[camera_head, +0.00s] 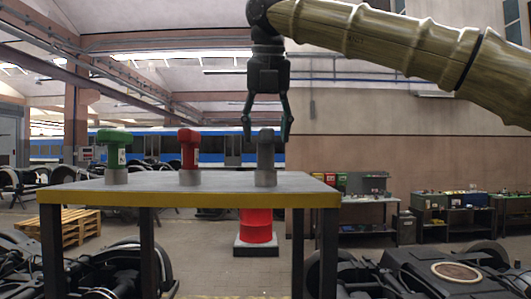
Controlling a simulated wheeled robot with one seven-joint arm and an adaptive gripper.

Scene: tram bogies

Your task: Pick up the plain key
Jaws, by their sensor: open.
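Three T-shaped keys stand upright on a table (225,182) with a grey top and a yellow edge. The plain grey key (266,150) stands at the right, in a grey round base. The red key (188,150) is in the middle, and the green key (115,150), with a small white label, is at the left. My gripper (267,127) points straight down over the grey key. Its fingers are open, and the tips appear on either side of the key's head. I cannot tell from this one view whether they touch it or are level with it in depth.
A red drum (256,226) stands on the floor behind the table. Dark bogie parts (430,270) lie at the lower right, more at the lower left. Wooden pallets (68,228) are at the left, workbenches (465,212) at the right. The tabletop between the keys is clear.

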